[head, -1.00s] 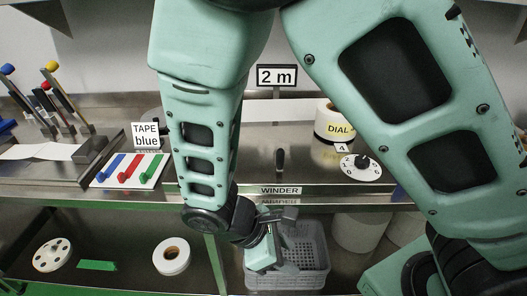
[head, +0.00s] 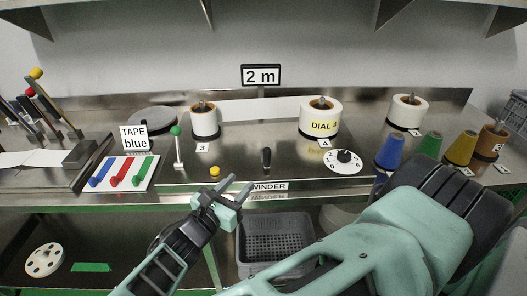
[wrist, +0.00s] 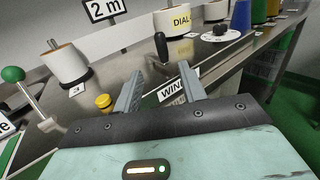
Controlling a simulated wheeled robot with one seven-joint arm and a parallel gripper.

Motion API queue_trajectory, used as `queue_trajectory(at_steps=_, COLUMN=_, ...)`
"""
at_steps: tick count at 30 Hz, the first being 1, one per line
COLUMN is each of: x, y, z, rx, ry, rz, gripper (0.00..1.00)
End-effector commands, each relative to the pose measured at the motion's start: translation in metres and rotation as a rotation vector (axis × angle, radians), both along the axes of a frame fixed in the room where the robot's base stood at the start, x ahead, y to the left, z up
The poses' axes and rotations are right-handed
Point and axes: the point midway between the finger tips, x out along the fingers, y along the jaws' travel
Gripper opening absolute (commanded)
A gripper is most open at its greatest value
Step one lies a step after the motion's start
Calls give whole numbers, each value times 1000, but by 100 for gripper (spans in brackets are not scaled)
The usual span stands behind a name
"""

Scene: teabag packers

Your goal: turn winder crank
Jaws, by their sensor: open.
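The winder crank shows as a short black upright handle (head: 267,157) on the steel counter, just behind the WINDER label (head: 269,186). My gripper (head: 240,186) is open and empty, in front of the counter edge and to the left of the label. Its two grey fingers (wrist: 157,88) point toward the handle and do not touch it.
A green-knobbed lever (head: 177,148) and a yellow button (head: 214,171) are left of the handle. A DIAL knob plate (head: 343,167) is to the right, with paper rolls (head: 205,121) behind. A grey basket (head: 272,245) sits on the lower shelf.

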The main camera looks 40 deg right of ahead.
Motion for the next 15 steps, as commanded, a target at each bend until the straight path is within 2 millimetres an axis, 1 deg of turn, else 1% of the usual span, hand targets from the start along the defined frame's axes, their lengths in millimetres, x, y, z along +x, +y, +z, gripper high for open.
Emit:
queue_trajectory(at_steps=1, x=3, y=-11, z=4, rx=-5, ry=-1, rz=-4, gripper=41)
queue_trajectory(at_steps=3, x=9, y=-25, z=4, rx=-5, ry=-1, rz=-5, gripper=41)
queue_trajectory(at_steps=15, x=40, y=-101, z=4, rx=-4, ry=-1, rz=-5, gripper=41)
